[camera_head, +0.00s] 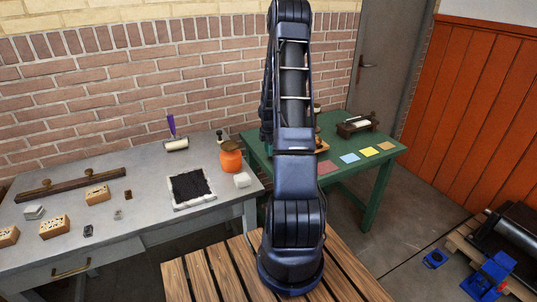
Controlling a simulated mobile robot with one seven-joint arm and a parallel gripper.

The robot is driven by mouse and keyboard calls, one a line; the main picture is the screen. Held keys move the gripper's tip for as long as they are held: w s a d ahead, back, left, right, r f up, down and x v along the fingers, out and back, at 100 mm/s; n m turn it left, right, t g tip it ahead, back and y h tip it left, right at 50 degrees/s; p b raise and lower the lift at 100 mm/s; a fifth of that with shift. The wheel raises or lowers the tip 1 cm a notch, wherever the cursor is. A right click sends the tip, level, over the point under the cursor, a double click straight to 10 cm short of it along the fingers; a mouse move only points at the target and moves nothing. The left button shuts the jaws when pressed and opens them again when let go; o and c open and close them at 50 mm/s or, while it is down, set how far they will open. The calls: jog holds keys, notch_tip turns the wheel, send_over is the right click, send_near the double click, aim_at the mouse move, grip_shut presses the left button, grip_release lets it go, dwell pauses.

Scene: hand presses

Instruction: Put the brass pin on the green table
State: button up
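The green table (340,146) stands behind and to the right of my arm, with a bare strip in its middle. I cannot make out a brass pin for certain. On the grey table (150,215) at left, small brownish pieces lie near the wooden blocks, one a tiny piece (117,214) and one a small dark piece (128,194), too small to identify. My arm rises through the middle of the view and hides part of the green table. My gripper does not show.
Coloured cards (350,158) and a small press (356,126) are on the green table.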

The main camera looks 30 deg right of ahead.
notch_tip(320, 180, up, 10)
jog(key=s+a+r+m+t, duration=0.1)
jog(key=s+a+r+m, duration=0.25)
jog(key=r, duration=0.35)
jog(key=s+a+r+m+h, duration=0.1)
jog(key=s+a+r+m, duration=0.1)
jog(key=s+a+r, duration=0.4)
jog(key=s+a+r+m+t, duration=0.1)
jog(key=s+a+r+m, duration=0.25)
jog(key=r, duration=0.45)
jog(key=s+a+r+m+t, duration=0.1)
jog(key=s+a+r+m, duration=0.2)
jog(key=s, duration=0.8)
jog(key=s+a+r+m+t+y, duration=0.1)
jog(key=s+a+r+m, duration=0.3)
jog(key=s, duration=0.7)
jog(key=shift+s+a+m+t, duration=0.25)
jog(key=shift+a+m+t, duration=0.05)
jog(key=shift+a+m, duration=0.7)
